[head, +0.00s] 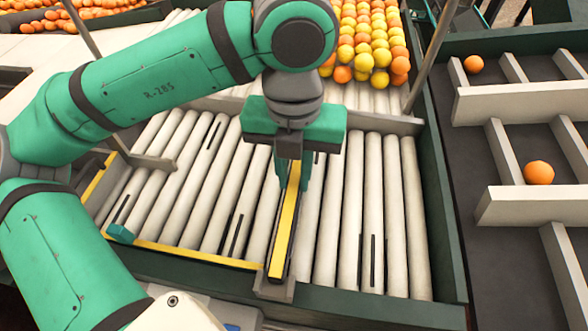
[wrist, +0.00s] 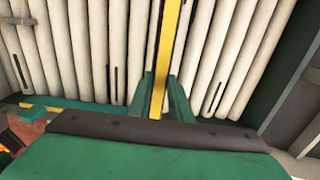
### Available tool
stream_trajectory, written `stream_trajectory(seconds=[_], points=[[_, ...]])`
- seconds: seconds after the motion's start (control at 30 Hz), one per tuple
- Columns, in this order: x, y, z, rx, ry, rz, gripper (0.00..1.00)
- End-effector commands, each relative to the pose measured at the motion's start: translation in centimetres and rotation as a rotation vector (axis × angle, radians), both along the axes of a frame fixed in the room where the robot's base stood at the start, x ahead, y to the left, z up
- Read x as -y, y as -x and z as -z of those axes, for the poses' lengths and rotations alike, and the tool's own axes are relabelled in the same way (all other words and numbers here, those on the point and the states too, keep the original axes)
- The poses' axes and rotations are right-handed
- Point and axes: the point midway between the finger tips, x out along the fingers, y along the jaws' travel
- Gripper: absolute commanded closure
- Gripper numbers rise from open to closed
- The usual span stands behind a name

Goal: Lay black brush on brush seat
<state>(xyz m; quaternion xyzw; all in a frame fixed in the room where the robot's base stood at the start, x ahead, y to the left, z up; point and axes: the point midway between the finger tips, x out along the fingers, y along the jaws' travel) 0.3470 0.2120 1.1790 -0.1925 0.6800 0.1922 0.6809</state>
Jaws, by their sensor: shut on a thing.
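My gripper (head: 293,186) points down over the roller bed and is shut on a long, narrow bar with a yellow top and dark side (head: 284,230). The bar runs front to back along the rollers. In the wrist view the yellow bar (wrist: 168,45) passes between the two green fingers (wrist: 160,92). Its near end meets a grey block (head: 273,288) at the front edge of the bed; I cannot tell whether they touch. The bar's bristles, if any, are hidden, so I cannot confirm it is the black brush. No brush seat is clearly identifiable.
White rollers (head: 345,215) fill the bed, with dark slots between some. A yellow strip (head: 200,255) and a small teal block (head: 122,233) lie at the front left. Oranges and yellow fruit (head: 372,42) crowd the back. Divided lanes on the right hold an orange (head: 539,172).

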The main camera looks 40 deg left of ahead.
Motion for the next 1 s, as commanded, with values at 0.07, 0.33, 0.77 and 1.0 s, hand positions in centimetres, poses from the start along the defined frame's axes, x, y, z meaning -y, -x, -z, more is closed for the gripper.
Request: stream_trajectory(seconds=[0.07, 0.33, 0.77, 1.0], points=[[0.0, 0.0, 0.0, 0.000, 0.000, 0.000, 1.00], [0.0, 0.0, 0.0, 0.000, 0.000, 0.000, 0.60], [0.0, 0.0, -1.2, 0.001, -0.001, 0.000, 0.60], [0.0, -0.1, -5.5, 0.002, 0.000, 0.001, 0.60]])
